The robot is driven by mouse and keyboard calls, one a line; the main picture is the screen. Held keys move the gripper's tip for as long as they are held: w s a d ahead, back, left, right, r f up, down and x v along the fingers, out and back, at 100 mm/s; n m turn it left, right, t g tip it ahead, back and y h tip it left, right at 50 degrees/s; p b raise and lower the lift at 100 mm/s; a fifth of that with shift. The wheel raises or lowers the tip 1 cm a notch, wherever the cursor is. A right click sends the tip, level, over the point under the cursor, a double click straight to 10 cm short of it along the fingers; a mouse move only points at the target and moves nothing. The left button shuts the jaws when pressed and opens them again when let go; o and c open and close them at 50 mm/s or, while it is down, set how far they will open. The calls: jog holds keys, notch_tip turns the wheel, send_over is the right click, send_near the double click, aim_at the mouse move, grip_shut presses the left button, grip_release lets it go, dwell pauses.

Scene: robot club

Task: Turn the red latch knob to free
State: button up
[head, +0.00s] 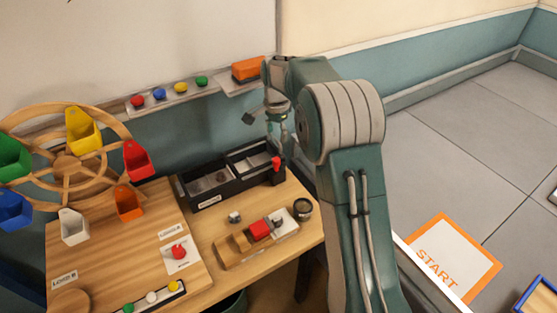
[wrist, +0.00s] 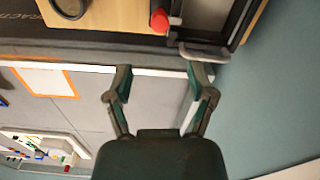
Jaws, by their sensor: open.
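A red knob (head: 179,252) sits on a white labelled card on the wooden board at the table's left; the lettering is too small to read. Another red knob (head: 276,162) stands at the right end of the black tray, and it shows in the wrist view (wrist: 159,20) near the top. I cannot tell from lettering which one is the latch knob. My gripper (head: 262,129) is open and empty, above the back of the tray. In the wrist view, my gripper (wrist: 160,80) has its fingers spread, with the tray-end knob beyond them, apart.
A wooden wheel (head: 67,167) with coloured bins stands at left. The black two-part tray (head: 208,202) lies at the table's back. A block with a red piece (head: 260,230) and a dark cup (head: 302,208) stand in front. Coloured buttons and an orange box (head: 247,68) sit on the wall shelf.

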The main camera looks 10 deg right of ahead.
aim_at(276, 159)
notch_tip(276, 159, down, 11)
jog(key=shift+a+r, duration=0.1)
dwell(0.4)
grip_shut()
